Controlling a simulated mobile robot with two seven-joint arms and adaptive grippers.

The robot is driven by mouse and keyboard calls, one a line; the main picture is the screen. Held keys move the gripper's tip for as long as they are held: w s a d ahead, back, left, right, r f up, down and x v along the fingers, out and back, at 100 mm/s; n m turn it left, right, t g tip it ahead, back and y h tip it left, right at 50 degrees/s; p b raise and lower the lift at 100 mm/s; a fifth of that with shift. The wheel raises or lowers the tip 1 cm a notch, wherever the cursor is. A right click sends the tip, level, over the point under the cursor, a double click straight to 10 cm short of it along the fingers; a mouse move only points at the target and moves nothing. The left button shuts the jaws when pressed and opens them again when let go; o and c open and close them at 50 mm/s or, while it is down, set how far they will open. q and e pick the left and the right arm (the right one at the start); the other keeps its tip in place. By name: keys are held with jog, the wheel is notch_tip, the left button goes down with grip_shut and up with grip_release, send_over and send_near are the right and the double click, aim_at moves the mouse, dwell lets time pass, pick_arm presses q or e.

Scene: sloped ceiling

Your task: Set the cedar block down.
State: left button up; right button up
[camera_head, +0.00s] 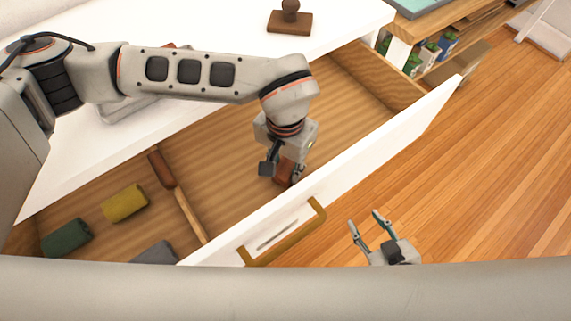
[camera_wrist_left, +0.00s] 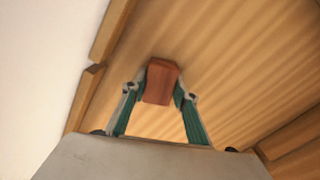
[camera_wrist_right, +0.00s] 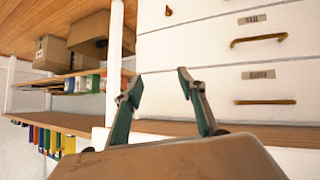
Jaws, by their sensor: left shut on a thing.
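The cedar block (camera_head: 284,174), a small reddish-brown piece, is between the fingers of my left gripper (camera_head: 281,171). That gripper is shut on it, inside the open drawer (camera_head: 375,140), near the white front panel. In the left wrist view the block (camera_wrist_left: 160,82) sits between both fingertips, with the wooden drawer floor (camera_wrist_left: 215,55) behind it. Whether the block touches the floor I cannot tell. My right gripper (camera_head: 364,217) is open and empty outside the drawer, and its spread fingers also show in the right wrist view (camera_wrist_right: 160,76).
A stamp (camera_head: 290,20) stands on the white top.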

aim_at(286, 166)
pick_arm(q)
jog(key=o, duration=1)
notch_tip(286, 166, up, 6)
jog(key=shift+w+p, duration=0.1)
jog(key=shift+p, duration=0.5)
notch_tip(286, 166, up, 6)
jog(key=shift+r+p, duration=0.15)
jog(key=shift+p, duration=0.2)
pick_arm(e)
jog(key=shift+s+d+f, duration=0.2)
jog(key=shift+s+d, duration=0.15)
jog(key=shift+s, duration=0.05)
jog(key=shift+w+r, duration=0.25)
